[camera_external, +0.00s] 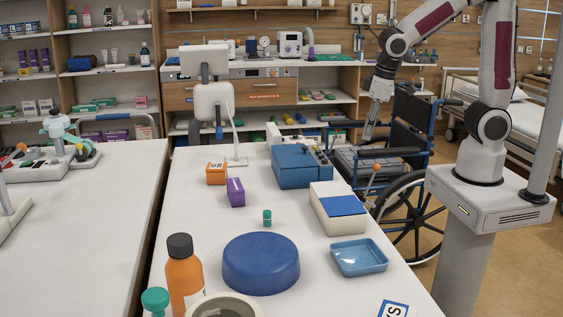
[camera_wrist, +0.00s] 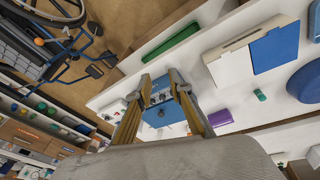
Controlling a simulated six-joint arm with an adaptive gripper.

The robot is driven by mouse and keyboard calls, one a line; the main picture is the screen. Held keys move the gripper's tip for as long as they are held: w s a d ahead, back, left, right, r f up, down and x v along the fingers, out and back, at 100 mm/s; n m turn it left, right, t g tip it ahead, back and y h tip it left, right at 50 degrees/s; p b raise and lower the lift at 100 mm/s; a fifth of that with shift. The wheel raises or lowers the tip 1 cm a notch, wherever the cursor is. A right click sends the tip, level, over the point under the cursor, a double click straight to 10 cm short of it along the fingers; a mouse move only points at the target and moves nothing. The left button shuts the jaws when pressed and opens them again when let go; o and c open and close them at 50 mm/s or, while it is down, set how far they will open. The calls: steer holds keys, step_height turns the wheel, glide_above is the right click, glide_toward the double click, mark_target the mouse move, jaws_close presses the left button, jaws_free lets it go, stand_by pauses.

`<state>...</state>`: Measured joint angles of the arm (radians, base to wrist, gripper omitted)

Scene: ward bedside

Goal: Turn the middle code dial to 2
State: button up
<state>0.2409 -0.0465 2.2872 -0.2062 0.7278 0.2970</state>
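The blue box (camera_external: 298,168) stands on the white table, with small dark fittings along its right side. In the wrist view the blue box (camera_wrist: 166,112) shows between and beyond my fingers, with a few small round pale and dark parts near its upper edge. These may be the code dials, but they are too small to tell apart or read. My gripper (camera_external: 370,128) hangs fingers down, to the right of and above the box, near the wheelchair. In the wrist view my gripper (camera_wrist: 160,78) has its fingers apart, with nothing between them; it touches nothing visible.
A white box with a blue top (camera_external: 338,207), an orange box (camera_external: 216,173), a purple box (camera_external: 235,192), a green-capped vial (camera_external: 267,218) and a blue round pad (camera_external: 260,263) stand on the table (camera_external: 190,227). The wheelchair (camera_external: 408,130) is right of it.

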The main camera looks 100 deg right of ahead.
steer(key=s+a+r+n+t+y, duration=0.1)
steer(key=s+a+r+n+t, duration=0.1)
steer(key=s+a+r, duration=0.4)
steer(key=shift+s+a+r+n, duration=0.25)
steer(key=shift+s+a+n, duration=0.55)
steer(key=shift+s+a, duration=0.75)
steer(key=s+a+r+t, duration=0.1)
steer(key=s+a+r+n+t+y, duration=0.1)
steer(key=a+r, duration=0.1)
steer(key=shift+s+r, duration=0.15)
steer(key=shift+r, duration=0.1)
stand_by(0.6)
stand_by(0.4)
